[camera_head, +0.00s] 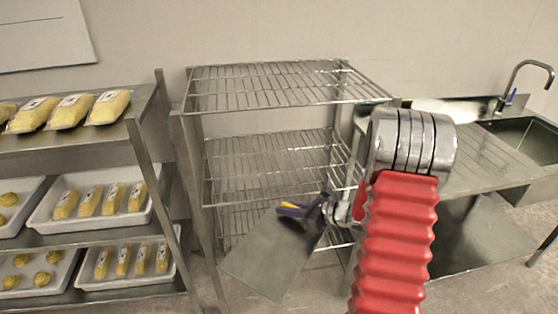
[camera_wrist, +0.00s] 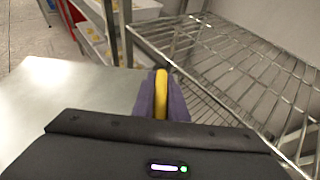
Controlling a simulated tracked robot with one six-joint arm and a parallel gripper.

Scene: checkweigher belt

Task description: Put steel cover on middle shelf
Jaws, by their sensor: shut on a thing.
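The steel cover (camera_head: 272,256) is a flat grey metal sheet, held tilted in front of the wire rack in the head view. In the wrist view the steel cover (camera_wrist: 75,100) fills the left side. The middle shelf (camera_head: 265,160) is an empty wire shelf, behind and above the cover. In the wrist view the wire rack (camera_wrist: 220,65) is at the right. The cover hides part of the bottom shelf.
The rack's top shelf (camera_head: 285,84) is empty wire. A steel rack (camera_head: 150,125) with wrapped yellow goods and white trays (camera_head: 150,208) stands at the left. A steel sink table (camera_head: 480,165) stands at the right, close to my arm. Rack posts flank the shelves.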

